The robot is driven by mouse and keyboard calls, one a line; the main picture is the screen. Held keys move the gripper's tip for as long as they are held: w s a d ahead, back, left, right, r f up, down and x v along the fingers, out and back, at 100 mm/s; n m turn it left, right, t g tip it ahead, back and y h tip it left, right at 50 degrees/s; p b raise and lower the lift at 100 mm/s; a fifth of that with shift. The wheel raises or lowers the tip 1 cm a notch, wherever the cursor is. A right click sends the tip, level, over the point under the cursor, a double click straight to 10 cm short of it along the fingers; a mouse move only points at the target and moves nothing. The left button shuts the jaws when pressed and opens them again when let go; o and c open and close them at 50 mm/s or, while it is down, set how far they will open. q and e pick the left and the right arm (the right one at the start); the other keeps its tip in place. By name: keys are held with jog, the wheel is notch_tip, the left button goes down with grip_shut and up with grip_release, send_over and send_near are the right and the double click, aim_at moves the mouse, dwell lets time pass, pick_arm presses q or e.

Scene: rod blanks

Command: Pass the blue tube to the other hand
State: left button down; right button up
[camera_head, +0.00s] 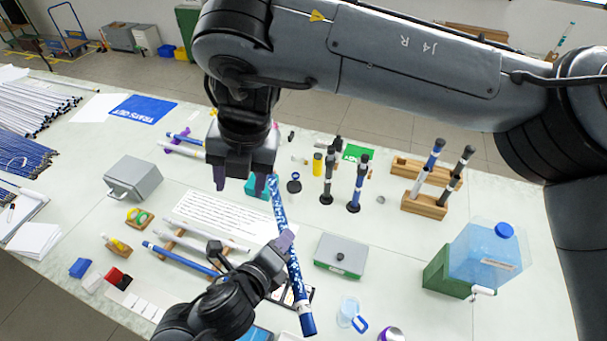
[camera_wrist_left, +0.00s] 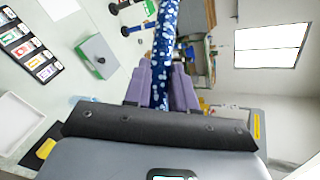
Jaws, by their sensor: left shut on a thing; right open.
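The blue tube (camera_head: 280,212) has white spots and a plain blue lower end. In the head view it stands tilted above the table. My left gripper (camera_head: 284,243) is shut on it around the middle. In the left wrist view the tube (camera_wrist_left: 164,50) runs up from between the purple fingers of my left gripper (camera_wrist_left: 160,85). My right gripper (camera_head: 241,181) points down, open, its fingers apart. The tube's upper end is close beside its right-hand finger in the picture, outside the gap. I cannot tell whether they touch.
Wooden holders (camera_head: 424,205) with upright tubes are further right, near a blue water container (camera_head: 485,253). More rods lie on a wooden rack (camera_head: 172,243) at left. A printed sheet (camera_head: 228,217) lies behind.

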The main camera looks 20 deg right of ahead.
jog(key=w+d+f+n+y, duration=0.1)
jog(key=d+n+y, duration=0.1)
jog(key=d+n, duration=0.3)
jog(key=m+g+y, duration=0.1)
jog(key=m, duration=0.1)
send_near(281, 218)
jog(key=x, duration=0.8)
jog(key=shift+a+f, duration=0.15)
jog(key=shift+a, duration=0.25)
jog(key=shift+a, duration=0.2)
grip_shut()
pick_arm(q)
jog(key=c, duration=0.8)
grip_release()
pick_arm(e)
jog(key=shift+d, duration=0.15)
